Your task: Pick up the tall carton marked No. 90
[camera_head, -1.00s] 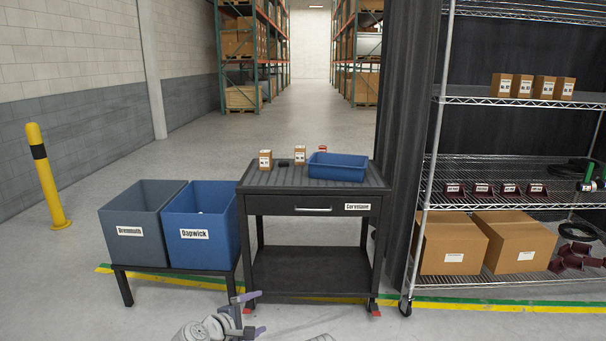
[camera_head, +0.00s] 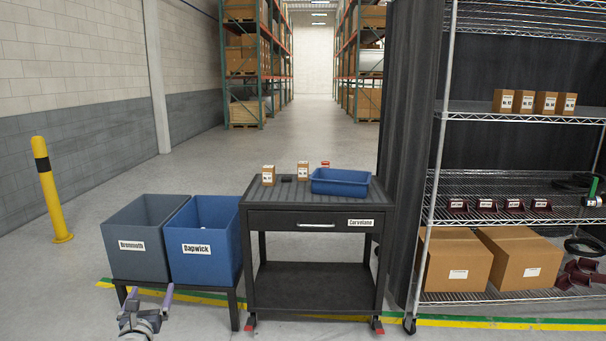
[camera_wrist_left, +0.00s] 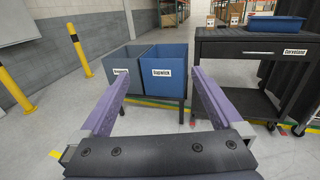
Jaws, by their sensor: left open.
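Two small tall brown cartons with white labels stand on the black cart's top (camera_head: 325,208), the left carton (camera_head: 268,175) near its left edge and the right carton (camera_head: 303,171) beside the blue tray. Several similar cartons (camera_head: 525,102) stand on the upper shelf at the right. The labels are too small to read surely, so I cannot tell which is No. 90. My left gripper (camera_head: 150,293) is open and empty, low in front of the bins and well apart from the cartons. In the left wrist view its two purple fingers (camera_wrist_left: 160,77) are spread wide. My right gripper is not in view.
A blue tray (camera_head: 340,182), a small dark item (camera_head: 287,178) and a red-topped thing (camera_head: 325,164) are on the cart. Grey Bronmouth bin (camera_head: 140,250) and blue Dapwick bin (camera_head: 203,262) stand left of it. A wire rack (camera_head: 520,213) is at the right.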

